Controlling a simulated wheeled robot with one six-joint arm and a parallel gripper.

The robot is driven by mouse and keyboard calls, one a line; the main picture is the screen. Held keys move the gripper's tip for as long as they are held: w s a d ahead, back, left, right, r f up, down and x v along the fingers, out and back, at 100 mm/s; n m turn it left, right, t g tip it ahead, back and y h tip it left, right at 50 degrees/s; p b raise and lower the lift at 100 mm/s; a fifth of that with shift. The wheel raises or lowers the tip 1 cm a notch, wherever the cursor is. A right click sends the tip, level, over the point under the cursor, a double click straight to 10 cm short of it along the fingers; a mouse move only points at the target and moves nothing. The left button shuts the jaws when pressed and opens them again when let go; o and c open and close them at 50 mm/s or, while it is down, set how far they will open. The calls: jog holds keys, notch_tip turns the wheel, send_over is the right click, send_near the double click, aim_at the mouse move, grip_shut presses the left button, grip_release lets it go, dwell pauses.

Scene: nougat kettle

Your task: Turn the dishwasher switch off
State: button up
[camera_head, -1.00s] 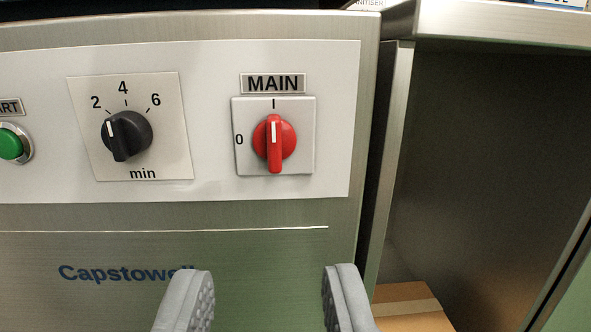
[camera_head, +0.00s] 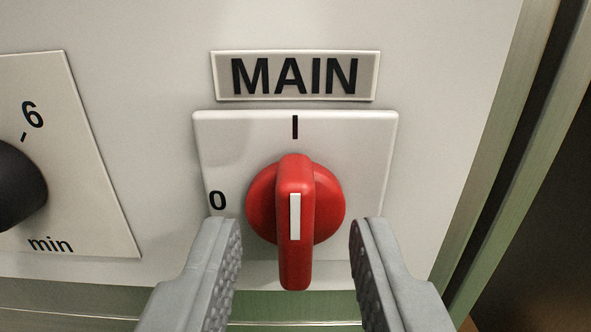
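The red MAIN switch (camera_head: 295,215) is a rotary knob with a raised grip bar on a square white plate (camera_head: 358,150). Its bar is upright and its white mark lines up with the I at the top. The 0 is at the left of the plate. My gripper (camera_head: 296,245) is open, with one grey finger on each side of the knob's lower part. A gap shows between each finger and the grip bar. I cannot tell whether the fingers reach the knob's depth.
A MAIN label (camera_head: 295,76) sits above the plate. A black timer knob (camera_head: 18,188) is at the left edge. At the right, the panel ends at a metal edge (camera_head: 510,180) beside a dark opening. The panel around the switch is flat and clear.

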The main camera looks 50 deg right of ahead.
jog(key=shift+x, duration=0.95)
grip_shut()
